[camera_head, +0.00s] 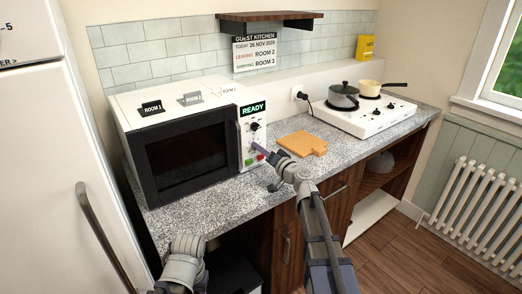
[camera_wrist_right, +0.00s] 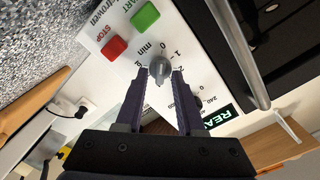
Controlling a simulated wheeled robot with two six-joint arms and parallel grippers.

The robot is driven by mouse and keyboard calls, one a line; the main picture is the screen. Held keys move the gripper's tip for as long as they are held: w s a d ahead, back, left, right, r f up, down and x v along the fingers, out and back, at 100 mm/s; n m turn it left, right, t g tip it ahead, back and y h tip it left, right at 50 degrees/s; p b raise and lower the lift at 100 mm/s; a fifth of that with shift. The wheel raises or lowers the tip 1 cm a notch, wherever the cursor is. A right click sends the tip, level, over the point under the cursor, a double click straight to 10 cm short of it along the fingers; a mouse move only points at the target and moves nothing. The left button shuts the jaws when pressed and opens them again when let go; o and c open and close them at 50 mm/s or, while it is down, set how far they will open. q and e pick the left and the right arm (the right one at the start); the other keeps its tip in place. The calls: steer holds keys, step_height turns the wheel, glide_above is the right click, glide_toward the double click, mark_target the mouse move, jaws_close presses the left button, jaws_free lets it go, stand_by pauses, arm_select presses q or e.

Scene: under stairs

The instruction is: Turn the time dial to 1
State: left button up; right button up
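The white microwave (camera_head: 175,100) stands on the counter with its door shut and its display (camera_head: 253,108) reading READY. Its time dial (camera_wrist_right: 158,68) is a small grey knob marked in minutes, with 0 and 1 printed near it. My right gripper (camera_wrist_right: 159,76) is open, with one finger on each side of the dial and a small gap showing at each side. In the head view the right gripper (camera_head: 258,148) is at the control panel and partly covers the dial. Where the dial points is hard to tell. Of my left arm only a grey link shows, low in the head view.
A green START button (camera_wrist_right: 145,17) and a red STOP button (camera_wrist_right: 114,47) sit close to the dial. A second dial (camera_head: 254,126) is above it. A cutting board (camera_head: 303,144) lies right of the microwave. A hob (camera_head: 362,117) with pots stands farther right.

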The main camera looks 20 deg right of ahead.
jaws_close()
steer(key=shift+m, duration=0.3)
steer(key=shift+d+f+m, duration=0.1)
steer(key=shift+f+m, duration=0.05)
steer(key=shift+m, duration=3.85)
steer(key=shift+o, duration=1.1)
jaws_free()
